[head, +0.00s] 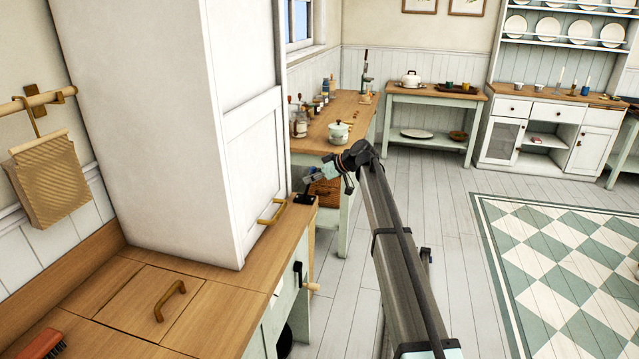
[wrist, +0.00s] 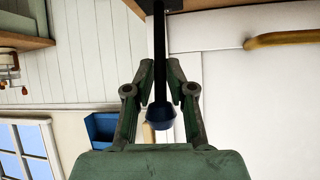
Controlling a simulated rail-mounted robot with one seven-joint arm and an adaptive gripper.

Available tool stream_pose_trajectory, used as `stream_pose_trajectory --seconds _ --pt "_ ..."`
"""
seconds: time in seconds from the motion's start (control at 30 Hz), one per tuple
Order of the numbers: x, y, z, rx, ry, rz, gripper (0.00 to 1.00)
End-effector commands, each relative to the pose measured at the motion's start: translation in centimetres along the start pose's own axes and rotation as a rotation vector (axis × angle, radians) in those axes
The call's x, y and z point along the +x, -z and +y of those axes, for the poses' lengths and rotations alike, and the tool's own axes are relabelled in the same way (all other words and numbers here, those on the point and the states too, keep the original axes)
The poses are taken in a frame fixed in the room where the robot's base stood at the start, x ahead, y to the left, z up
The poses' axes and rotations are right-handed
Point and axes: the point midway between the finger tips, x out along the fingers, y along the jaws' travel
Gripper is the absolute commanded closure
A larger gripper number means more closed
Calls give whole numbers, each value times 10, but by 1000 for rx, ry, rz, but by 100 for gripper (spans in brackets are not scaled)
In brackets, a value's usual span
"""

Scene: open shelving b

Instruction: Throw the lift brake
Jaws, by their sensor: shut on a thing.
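The lift brake appears to be a black lever with a dark blue knob. In the wrist view its rod (wrist: 159,50) runs from a dark base at the top down to the knob (wrist: 160,116). My gripper (wrist: 160,70) has one finger on each side of the rod and is shut on the lever, with the knob between the fingers and the palm. In the head view my gripper (head: 310,174) is over the black lever base (head: 304,199) at the counter's far end; the lever there is mostly hidden.
A tall white cabinet (head: 160,110) with a brass handle (head: 272,211) stands on the wooden counter (head: 220,285), just left of the lever. Beyond is a wooden-topped table (head: 350,108) with jars and a pot (head: 340,131). The floor right of my arm is open, with a checkered rug (head: 560,262).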

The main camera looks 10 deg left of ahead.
Motion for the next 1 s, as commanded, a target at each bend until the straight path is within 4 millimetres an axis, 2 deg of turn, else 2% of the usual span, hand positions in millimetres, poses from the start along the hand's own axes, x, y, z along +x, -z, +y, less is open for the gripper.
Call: stream_pose_trajectory --seconds 0.43,0.47,0.5,0.83,1.0 --pt "-5 3 4 0 -9 6 100" --pt "-5 3 4 0 -9 6 76" --pt "-5 3 4 0 -10 6 63" --pt "-4 1 1 0 -4 1 63" --pt "-17 0 1 1 -4 1 63"
